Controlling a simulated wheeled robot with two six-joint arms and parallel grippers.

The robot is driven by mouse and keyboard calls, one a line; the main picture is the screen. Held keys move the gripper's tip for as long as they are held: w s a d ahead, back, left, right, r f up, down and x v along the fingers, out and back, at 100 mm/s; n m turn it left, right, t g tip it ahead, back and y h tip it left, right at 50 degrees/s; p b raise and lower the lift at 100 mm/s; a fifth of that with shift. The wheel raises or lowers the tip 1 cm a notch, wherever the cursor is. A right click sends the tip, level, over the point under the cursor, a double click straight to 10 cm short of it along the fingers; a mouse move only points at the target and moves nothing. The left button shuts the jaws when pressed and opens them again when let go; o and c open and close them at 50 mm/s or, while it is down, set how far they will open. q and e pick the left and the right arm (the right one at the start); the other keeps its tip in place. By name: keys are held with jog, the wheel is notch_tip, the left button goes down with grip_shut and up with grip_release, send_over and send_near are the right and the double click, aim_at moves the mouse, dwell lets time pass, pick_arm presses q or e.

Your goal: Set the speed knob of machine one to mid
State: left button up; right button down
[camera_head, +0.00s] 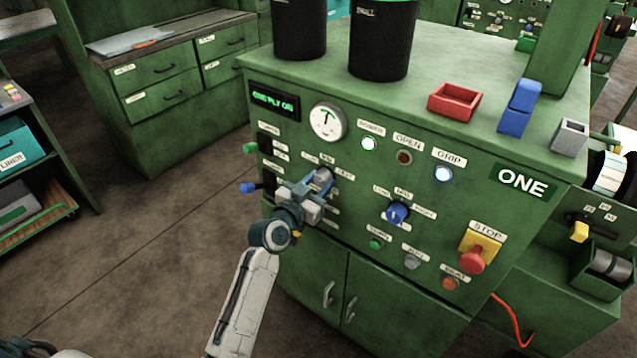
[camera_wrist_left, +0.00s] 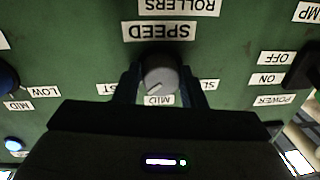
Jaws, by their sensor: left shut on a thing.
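Machine one (camera_head: 460,160) is a green cabinet with a sloping front panel. Its grey, round speed knob (camera_wrist_left: 160,73) sits below the SPEED label in the left wrist view, which shows the panel upside down. My left gripper (camera_head: 318,182) is shut on the knob, one finger on each side; the fingers also show in the wrist view (camera_wrist_left: 160,82). The knob's mark points to the lower left there, between the MID label (camera_wrist_left: 160,99) and the partly hidden FAST label (camera_wrist_left: 105,89). In the head view the gripper mostly hides the knob. My right gripper is not in view.
A blue knob (camera_head: 397,213) stands right of the gripper. A red stop button (camera_head: 472,260) is at the lower right. Blue (camera_head: 248,188) and green (camera_head: 250,148) levers stick out at the panel's left edge. The floor left of the machine is clear.

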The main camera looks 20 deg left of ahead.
pick_arm(q)
jog(key=shift+n, duration=0.3)
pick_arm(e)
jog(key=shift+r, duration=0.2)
pick_arm(q)
jog(key=shift+r+n+p, duration=0.1)
jog(key=shift+n+p, duration=1.1)
jog(key=shift+n, duration=0.5)
jog(key=n+p, duration=0.1)
jog(key=n, duration=0.2)
jog(key=shift+g+p, duration=0.3)
jog(key=shift+n+p, duration=0.5)
jog(key=shift+n, duration=0.5)
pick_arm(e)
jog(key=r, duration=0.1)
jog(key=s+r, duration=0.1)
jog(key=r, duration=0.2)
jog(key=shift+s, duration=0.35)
pick_arm(q)
jog(key=shift+n, duration=0.3)
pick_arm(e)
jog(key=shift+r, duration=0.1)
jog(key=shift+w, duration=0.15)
pick_arm(q)
jog(key=o, duration=1)
